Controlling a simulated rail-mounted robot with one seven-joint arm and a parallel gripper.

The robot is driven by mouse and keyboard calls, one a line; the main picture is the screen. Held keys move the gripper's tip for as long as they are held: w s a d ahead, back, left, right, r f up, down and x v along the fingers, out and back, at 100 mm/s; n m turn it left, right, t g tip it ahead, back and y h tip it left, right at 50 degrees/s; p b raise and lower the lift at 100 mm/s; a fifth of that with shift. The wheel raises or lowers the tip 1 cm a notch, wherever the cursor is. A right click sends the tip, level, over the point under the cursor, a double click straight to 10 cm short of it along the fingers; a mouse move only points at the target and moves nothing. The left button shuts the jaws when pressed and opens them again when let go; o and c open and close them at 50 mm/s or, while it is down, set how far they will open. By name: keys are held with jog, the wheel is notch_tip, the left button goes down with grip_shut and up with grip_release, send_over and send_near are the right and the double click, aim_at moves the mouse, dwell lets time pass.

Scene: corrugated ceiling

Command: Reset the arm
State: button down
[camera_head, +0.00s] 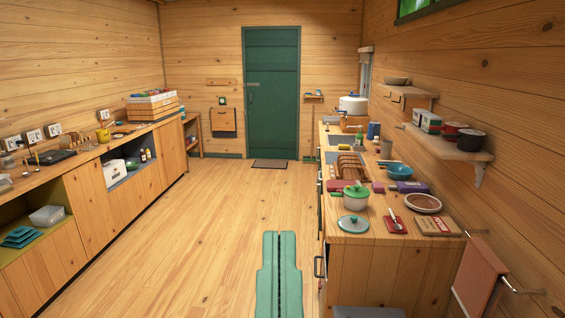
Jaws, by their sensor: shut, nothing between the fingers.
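My gripper does not show in the head view, so its place in the room cannot be seen. No fingers show over the floor (215,215) or over the right counter (375,238). The task names no other object.
Low cabinets (92,205) line the left wall. Floor is clear toward the green door (271,95).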

notch_tip(320, 180, up, 16)
jog(key=p, duration=1.1)
jog(key=shift+f+p, duration=0.15)
jog(key=shift+p, duration=0.15)
